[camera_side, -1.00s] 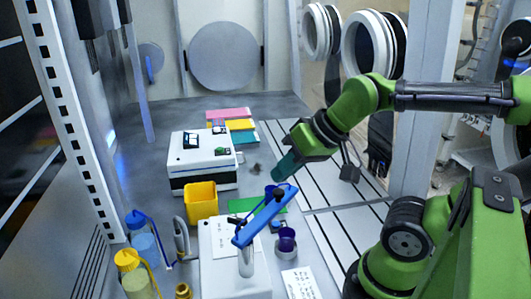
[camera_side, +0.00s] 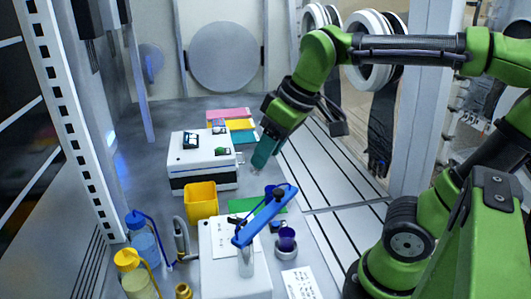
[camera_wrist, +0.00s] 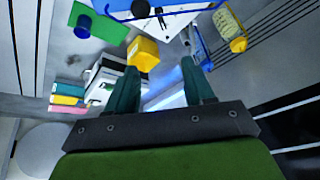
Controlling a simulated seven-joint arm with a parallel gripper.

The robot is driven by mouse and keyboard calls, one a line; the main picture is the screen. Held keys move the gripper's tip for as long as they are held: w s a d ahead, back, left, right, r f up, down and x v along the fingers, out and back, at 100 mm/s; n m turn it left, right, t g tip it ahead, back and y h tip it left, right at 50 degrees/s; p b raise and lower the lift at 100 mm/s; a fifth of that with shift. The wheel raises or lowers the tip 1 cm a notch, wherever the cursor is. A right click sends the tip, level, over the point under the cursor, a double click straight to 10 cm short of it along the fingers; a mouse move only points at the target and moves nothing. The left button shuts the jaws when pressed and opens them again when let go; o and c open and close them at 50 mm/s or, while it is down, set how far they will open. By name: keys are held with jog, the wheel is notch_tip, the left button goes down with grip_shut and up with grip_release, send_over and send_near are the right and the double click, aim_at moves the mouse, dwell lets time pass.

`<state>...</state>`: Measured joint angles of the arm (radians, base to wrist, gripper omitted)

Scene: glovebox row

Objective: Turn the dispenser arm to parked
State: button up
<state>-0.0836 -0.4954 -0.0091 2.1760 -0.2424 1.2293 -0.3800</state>
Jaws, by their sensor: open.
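The dispenser arm (camera_side: 262,219) is a blue bar with dark knobs, set on a silver post (camera_side: 246,262) above a white base (camera_side: 218,272). In the side view it slants from lower left to upper right. In the wrist view part of a blue bar (camera_wrist: 185,13) shows at the top edge, over the white base. My gripper (camera_side: 258,171) has teal fingers and is in the air behind the dispenser arm, apart from it. In the wrist view my gripper (camera_wrist: 160,64) has its two fingers spread with nothing between them. No parked mark is readable.
A yellow bin (camera_side: 201,201) and a white instrument box (camera_side: 203,160) stand left of my gripper. A blue-capped bottle (camera_side: 145,240) and a yellow-capped bottle (camera_side: 134,276) stand at front left. A dark blue cup (camera_side: 287,238) is right of the dispenser arm.

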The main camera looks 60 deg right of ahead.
aim_at(279, 191)
notch_tip(279, 191, up, 9)
jog(key=s+n+g+h, duration=0.15)
jog(key=n+g, duration=0.35)
jog(key=n, duration=0.8)
jog(key=f, duration=1.7)
jog(key=shift+s+d, duration=0.15)
jog(key=shift+d, duration=0.25)
grip_shut()
